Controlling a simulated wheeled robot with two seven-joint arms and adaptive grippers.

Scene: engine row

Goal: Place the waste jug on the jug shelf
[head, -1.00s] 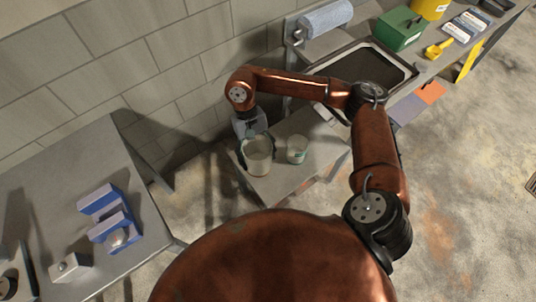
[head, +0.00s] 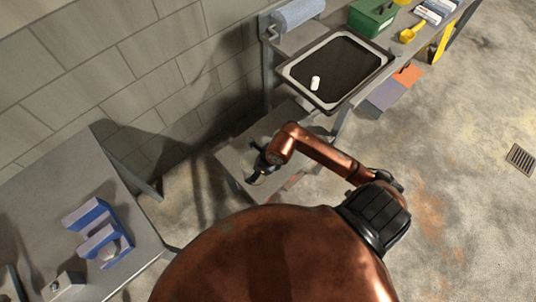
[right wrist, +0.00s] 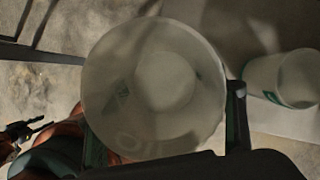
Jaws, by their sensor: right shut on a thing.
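My right gripper (head: 262,165) is shut on a pale translucent jug, taken to be the waste jug (head: 257,177), mostly hidden by the gripper in the head view. In the right wrist view the jug (right wrist: 165,85) shows its round open mouth between the fingers, with lettering like "OIL". The low grey shelf (head: 232,158), apparently the jug shelf, lies beneath the gripper. I cannot tell whether the jug touches it. A dark claw-like part, probably my left gripper (right wrist: 22,130), shows at the wrist view's left edge; its opening is unclear.
A dark tray (head: 340,65) with a small white item (head: 315,83) is on the bench behind. A grey table (head: 55,195) with blue blocks (head: 98,228) stands left.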

